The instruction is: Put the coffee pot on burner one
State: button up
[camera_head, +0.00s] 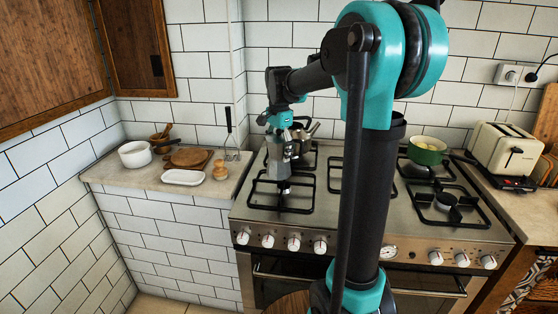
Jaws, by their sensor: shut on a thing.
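My gripper (283,132) points down over the left side of the stove and is shut on a silver coffee pot (277,162). The pot is roughly upright and in front of my fingers' lower part. It is over or at the front left burner (284,188); I cannot tell whether its base touches the grate. No label shows which burner is number one. A metal vessel with a handle (304,131) stands at the back left burner, partly hidden by my gripper.
The stove (325,215) has several black grates; my arm hides its middle. A green pot (427,149) is at the back right, a toaster (506,150) beyond it. The left counter holds a white pot (134,154), a white dish (183,178) and wooden boards (189,157).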

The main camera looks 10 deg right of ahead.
aim_at(279, 159)
jog(key=shift+f, duration=1.55)
jog(key=shift+f, duration=0.1)
jog(key=o, duration=1.7)
jog(key=shift+o, duration=0.2)
notch_tip(279, 159, up, 12)
jog(key=shift+r, duration=0.15)
